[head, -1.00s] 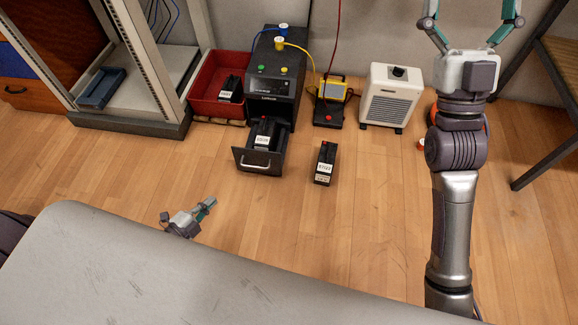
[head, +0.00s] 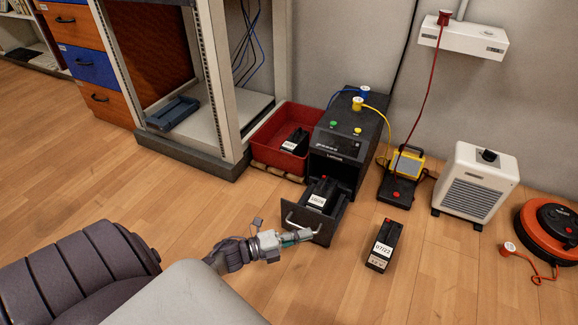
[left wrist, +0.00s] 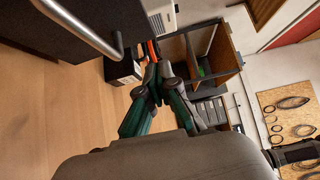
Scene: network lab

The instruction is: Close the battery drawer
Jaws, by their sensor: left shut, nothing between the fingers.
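The battery drawer (head: 325,231) is pulled out at the bottom front of the black UPS unit (head: 349,140) in the head view. A black battery with a white label (head: 321,196) sits in it. The drawer's metal handle (head: 293,221) is on its front; a metal bar that looks like this handle (left wrist: 88,28) shows large at the top left of the left wrist view. My left gripper (head: 309,236) is shut and empty, right at the drawer front by the handle; whether it touches is unclear. Its closed fingers show in the left wrist view (left wrist: 157,84). My right gripper is out of view.
A second black battery (head: 384,246) stands on the floor right of the drawer. A red bin (head: 270,150) is left of the unit; a yellow device (head: 408,165), white heater (head: 475,183) and orange cable reel (head: 547,232) are to the right.

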